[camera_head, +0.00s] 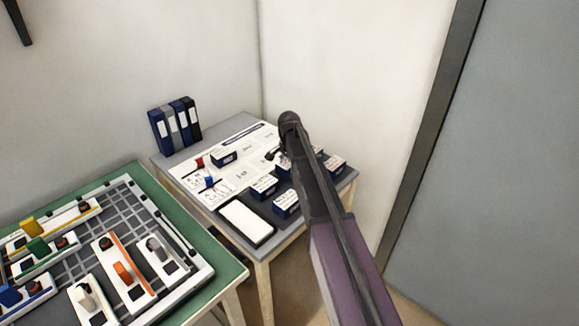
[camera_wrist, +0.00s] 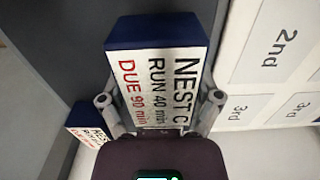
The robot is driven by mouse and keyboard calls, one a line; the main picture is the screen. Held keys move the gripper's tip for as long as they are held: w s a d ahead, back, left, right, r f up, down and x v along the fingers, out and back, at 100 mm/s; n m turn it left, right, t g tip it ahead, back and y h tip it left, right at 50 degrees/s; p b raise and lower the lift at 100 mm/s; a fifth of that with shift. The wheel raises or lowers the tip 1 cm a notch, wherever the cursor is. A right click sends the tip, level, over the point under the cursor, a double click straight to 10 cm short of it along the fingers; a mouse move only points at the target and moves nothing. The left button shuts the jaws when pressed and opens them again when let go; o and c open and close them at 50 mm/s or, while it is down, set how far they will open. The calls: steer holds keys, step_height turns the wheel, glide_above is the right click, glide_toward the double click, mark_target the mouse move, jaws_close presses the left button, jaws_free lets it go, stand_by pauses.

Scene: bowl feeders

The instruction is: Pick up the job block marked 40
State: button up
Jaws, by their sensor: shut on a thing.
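A dark blue job block (camera_wrist: 158,32) with a white label fills the middle of the wrist view. Its label reads NEST C, RUN 40 min and, in red, DUE 90 min. My gripper (camera_wrist: 160,98) has one finger on each side of this block and is shut on it. In the head view my gripper is mostly hidden behind my own arm, above the small table (camera_head: 264,252). I cannot tell there which block it holds, nor whether the block is clear of the surface.
Other blue and white blocks (camera_head: 264,186) (camera_head: 286,203) stand close by on the dark mat; another shows in the wrist view (camera_wrist: 88,122). One block (camera_head: 223,157) is on the white sheet (camera_head: 240,176). A white-topped tablet (camera_head: 246,222) lies in front. Binders (camera_head: 175,124) stand behind; a green bench (camera_head: 228,262) is left.

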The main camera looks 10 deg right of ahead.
steer(key=shift+r+p, duration=3.65)
steer(key=shift+r, duration=0.35)
